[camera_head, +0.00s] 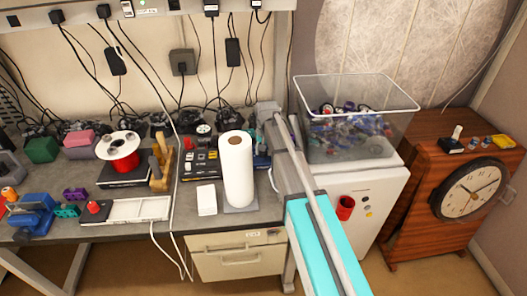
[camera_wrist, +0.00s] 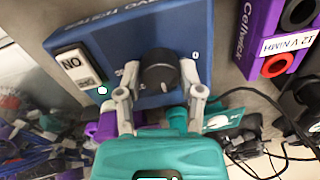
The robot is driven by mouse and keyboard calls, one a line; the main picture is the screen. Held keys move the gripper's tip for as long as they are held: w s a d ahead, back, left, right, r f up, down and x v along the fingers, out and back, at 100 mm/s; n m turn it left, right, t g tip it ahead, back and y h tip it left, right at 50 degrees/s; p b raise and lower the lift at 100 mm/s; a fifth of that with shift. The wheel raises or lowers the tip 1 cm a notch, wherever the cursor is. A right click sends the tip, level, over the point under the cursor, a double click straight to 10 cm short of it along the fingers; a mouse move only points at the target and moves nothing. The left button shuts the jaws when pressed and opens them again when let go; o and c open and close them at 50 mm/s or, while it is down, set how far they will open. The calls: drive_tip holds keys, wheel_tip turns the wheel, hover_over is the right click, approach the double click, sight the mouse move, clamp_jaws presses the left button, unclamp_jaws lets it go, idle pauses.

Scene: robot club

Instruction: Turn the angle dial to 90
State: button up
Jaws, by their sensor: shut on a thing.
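The angle dial (camera_wrist: 159,62) is a round black knob on the face of a blue box (camera_wrist: 125,32) in the wrist view. My gripper (camera_wrist: 159,74) has one grey finger on each side of the knob, closed against it. A "0" is printed up and right of the dial; the marking at its left is partly covered by a finger. In the head view, my arm and the paper roll hide the dial.
A white ON switch (camera_wrist: 74,65) sits left of the dial. A purple Cellwick battery unit (camera_wrist: 262,40) stands at the right, with black cables below it. In the head view, a paper towel roll (camera_head: 237,170) and a clear bin (camera_head: 350,150) flank my arm.

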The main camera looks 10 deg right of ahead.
idle(0.4)
drive_tip(key=o, duration=1.2)
drive_tip(key=shift+c, duration=0.2)
drive_tip(key=shift+n, duration=0.5)
